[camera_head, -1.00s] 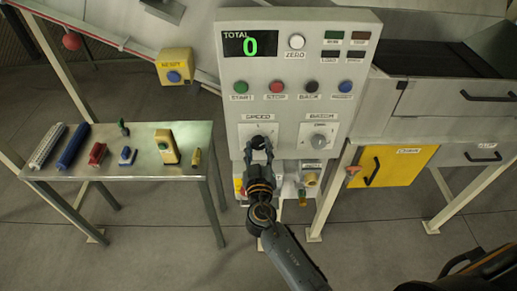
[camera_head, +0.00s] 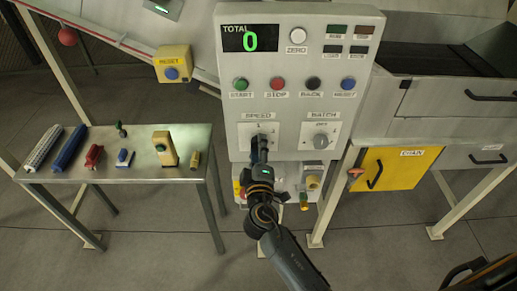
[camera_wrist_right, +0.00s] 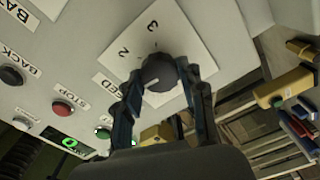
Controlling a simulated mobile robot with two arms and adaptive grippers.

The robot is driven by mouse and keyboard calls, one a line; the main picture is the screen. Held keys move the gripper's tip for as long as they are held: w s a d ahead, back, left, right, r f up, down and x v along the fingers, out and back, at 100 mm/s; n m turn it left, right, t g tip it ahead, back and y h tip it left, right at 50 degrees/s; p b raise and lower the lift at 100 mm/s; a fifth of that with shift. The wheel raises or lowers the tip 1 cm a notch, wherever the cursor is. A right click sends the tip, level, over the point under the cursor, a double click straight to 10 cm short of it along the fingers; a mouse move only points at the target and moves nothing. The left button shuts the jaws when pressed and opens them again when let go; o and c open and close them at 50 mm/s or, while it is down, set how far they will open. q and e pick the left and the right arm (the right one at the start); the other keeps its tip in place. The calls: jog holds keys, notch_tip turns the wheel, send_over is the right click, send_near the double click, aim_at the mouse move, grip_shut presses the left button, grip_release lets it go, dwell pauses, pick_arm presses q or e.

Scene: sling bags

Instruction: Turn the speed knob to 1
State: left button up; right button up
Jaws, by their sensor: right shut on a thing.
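The speed knob (camera_wrist_right: 158,72) is a round dark knob with a white pointer mark, on a white plate of the grey control panel (camera_head: 290,109). In the right wrist view its plate shows the figures 2 and 3, and the pointer mark is at the knob's lower left. In the head view the knob is mostly hidden by my right gripper (camera_head: 260,143), below the SPEED label and the figure 1. In the right wrist view my right gripper (camera_wrist_right: 160,82) has a finger on either side of the knob and is shut on it. My left gripper is not in view.
The batch knob (camera_head: 320,141) is close on the right. Above are the start (camera_head: 240,84), stop (camera_head: 277,84) and other buttons. The display (camera_head: 250,39) reads 0. A metal table (camera_head: 140,174) with several small items stands left, a yellow door (camera_head: 400,172) right.

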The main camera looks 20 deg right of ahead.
jog(key=shift+n, duration=0.6)
jog(key=o, duration=1.2)
jog(key=v, duration=1.2)
